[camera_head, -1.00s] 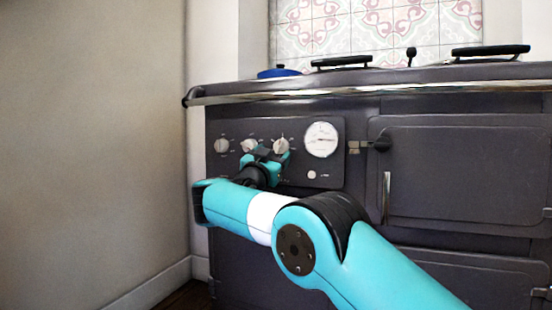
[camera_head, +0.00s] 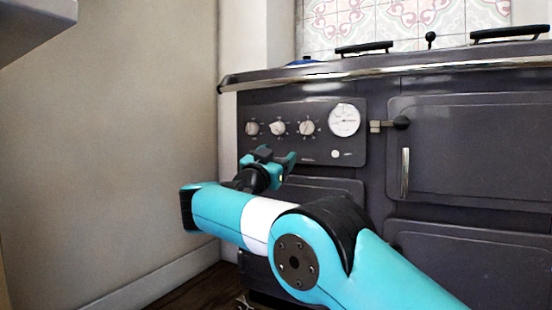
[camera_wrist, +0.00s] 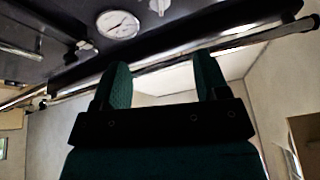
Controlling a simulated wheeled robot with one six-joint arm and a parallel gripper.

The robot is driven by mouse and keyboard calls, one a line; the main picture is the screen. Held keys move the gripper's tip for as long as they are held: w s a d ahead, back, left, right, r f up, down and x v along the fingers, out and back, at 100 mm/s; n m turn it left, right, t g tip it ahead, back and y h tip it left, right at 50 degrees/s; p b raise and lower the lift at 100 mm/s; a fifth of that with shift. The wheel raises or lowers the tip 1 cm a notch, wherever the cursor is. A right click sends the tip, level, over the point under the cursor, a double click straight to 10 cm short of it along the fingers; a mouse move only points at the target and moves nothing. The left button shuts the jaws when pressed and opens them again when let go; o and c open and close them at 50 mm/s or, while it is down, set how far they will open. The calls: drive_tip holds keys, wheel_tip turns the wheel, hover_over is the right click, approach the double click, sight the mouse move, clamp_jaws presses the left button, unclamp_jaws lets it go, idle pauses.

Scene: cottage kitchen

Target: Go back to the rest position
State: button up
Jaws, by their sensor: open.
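My gripper (camera_head: 276,160) is open and empty in the head view. It is in front of the dark range cooker (camera_head: 440,110), a little below its row of knobs and apart from them. In the wrist view my gripper's two teal fingers (camera_wrist: 160,84) stand apart with nothing between them. The three white knobs, such as the right one (camera_head: 307,128), sit on the control panel beside a round white gauge (camera_head: 344,120). The gauge also shows in the wrist view (camera_wrist: 118,24).
A chrome rail (camera_head: 420,66) runs along the cooker's top front edge. Black lid handles and a blue item (camera_head: 302,62) are on top. A bare wall (camera_head: 110,150) stands at the left. A grey edge (camera_head: 30,25) shows at the upper left.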

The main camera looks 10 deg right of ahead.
wheel_tip(320, 180, up, 7)
drive_tip(key=w+d+n+y+p, duration=0.2)
drive_tip(key=n+y+p, duration=0.3)
drive_tip(key=y+p, duration=0.3)
drive_tip(key=s+r+n+g+y+p, duration=0.1)
drive_tip(key=s+n+g+y+p, duration=0.55)
drive_tip(key=s, duration=0.95)
drive_tip(key=s+a+r+n+g+y+p, duration=0.1)
drive_tip(key=s+n+g+p, duration=0.3)
drive_tip(key=s+p, duration=0.85)
drive_tip(key=s+r+n+g+y+p, duration=0.2)
drive_tip(key=s+n+g+y+p, duration=0.25)
drive_tip(key=s, duration=1.45)
wheel_tip(320, 180, up, 35)
drive_tip(key=m+g+p, duration=0.1)
drive_tip(key=p, duration=3.5)
drive_tip(key=shift+w+a+f+m+g+h, duration=0.15)
drive_tip(key=shift+w+a+m+g+h, duration=0.15)
drive_tip(key=shift+w+g, duration=0.1)
